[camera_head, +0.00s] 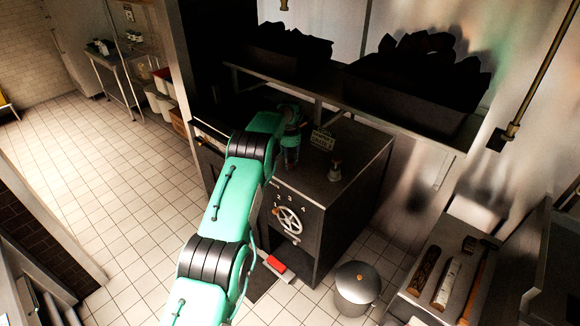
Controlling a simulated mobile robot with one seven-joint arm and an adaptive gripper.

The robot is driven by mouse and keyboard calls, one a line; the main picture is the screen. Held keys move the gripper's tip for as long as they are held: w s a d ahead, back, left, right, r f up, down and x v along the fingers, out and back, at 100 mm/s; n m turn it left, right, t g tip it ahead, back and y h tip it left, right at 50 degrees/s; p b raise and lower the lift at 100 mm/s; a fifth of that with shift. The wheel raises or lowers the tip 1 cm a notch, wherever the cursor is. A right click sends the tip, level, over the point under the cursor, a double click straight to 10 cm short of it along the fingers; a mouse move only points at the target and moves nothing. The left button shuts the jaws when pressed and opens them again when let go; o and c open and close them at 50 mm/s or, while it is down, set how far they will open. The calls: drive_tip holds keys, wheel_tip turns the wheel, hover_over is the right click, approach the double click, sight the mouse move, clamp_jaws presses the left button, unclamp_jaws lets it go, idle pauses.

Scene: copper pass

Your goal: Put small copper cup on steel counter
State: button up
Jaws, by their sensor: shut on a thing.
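My gripper (291,158) is at the end of my green arm, over the left part of a dark cabinet's top (355,150). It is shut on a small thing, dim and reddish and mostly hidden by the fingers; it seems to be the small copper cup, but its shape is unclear. Whether it touches the top below cannot be told. A small pale-topped object (335,172) stands on the same top, right of my gripper, near a small sign (322,139). I cannot tell which surface is the steel counter; a grey bench (415,292) is at the lower right.
A shelf (340,100) with dark filled bins runs above and behind the cabinet top. The cabinet front has a spoked wheel (289,220). A lidded pot (357,284) stands on the floor. Logs and a long-handled tool (478,285) lie on the grey bench. The tiled floor at left is clear.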

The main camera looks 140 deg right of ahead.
sight(290, 165)
drive_tip(key=shift+s+d, duration=0.25)
drive_tip(key=shift+s, duration=0.2)
drive_tip(key=shift+f, duration=0.1)
drive_tip(key=shift+f+p, duration=0.3)
drive_tip(key=shift+f, duration=1.4)
drive_tip(key=shift+f, duration=0.1)
drive_tip(key=o, duration=1.1)
drive_tip(key=shift+c, duration=0.2)
